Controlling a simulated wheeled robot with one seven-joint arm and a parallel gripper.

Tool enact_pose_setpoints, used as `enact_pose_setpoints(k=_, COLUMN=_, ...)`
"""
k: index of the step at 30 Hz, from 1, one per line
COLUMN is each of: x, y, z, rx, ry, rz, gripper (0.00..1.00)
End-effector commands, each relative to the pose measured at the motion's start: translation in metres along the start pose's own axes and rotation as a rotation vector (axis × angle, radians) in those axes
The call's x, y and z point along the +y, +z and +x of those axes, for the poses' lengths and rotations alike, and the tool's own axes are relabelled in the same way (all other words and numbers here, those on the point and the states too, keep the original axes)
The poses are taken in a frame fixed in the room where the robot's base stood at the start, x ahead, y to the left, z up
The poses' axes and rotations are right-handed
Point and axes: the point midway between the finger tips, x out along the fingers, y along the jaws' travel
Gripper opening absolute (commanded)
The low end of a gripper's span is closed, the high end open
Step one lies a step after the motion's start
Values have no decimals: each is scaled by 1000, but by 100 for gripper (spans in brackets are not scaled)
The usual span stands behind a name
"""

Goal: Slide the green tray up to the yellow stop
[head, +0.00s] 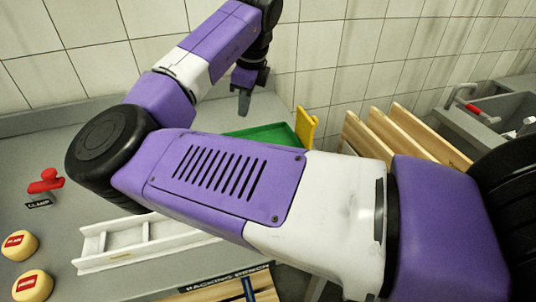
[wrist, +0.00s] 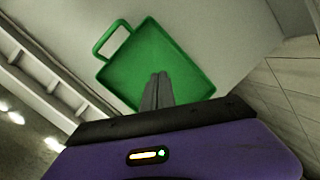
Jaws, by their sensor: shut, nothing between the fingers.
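The green tray (head: 262,132) lies on the grey bench, partly hidden behind my arm in the head view. The wrist view shows its empty floor, low rim and loop handle (wrist: 113,38). The upright yellow stop (head: 306,127) stands at the tray's right end in the head view. The two look very close, but I cannot tell if they touch. The stop does not show in the wrist view. My gripper (head: 243,112) is shut and empty, pointing down. In the wrist view its fingertips (wrist: 160,76) overlap the tray; their height above it is unclear.
Wooden racks (head: 405,125) and a sink (head: 490,105) are at the right. A white rail frame (head: 140,240), a red clamp knob (head: 46,181) and yellow cheese wheels (head: 33,285) are at the left. A tiled wall closes the back.

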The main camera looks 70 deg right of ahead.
Motion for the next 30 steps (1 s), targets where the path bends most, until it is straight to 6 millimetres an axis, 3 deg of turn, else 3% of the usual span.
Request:
enact_pose_setpoints(k=3, x=19, y=-33, z=17, rx=109, ry=75, rz=321, gripper=0)
enact_pose_setpoints(k=6, x=28, y=-52, z=17, rx=195, ry=79, rz=559, gripper=0)
enact_pose_setpoints(k=12, x=32, y=-64, z=14, rx=265, ry=44, rz=879, gripper=0)
enact_pose_setpoints(k=20, x=33, y=-64, z=20, rx=268, ry=30, rz=985, gripper=0)
enact_pose_setpoints(k=30, x=42, y=-76, z=76, rx=268, ry=31, rz=980, gripper=0)
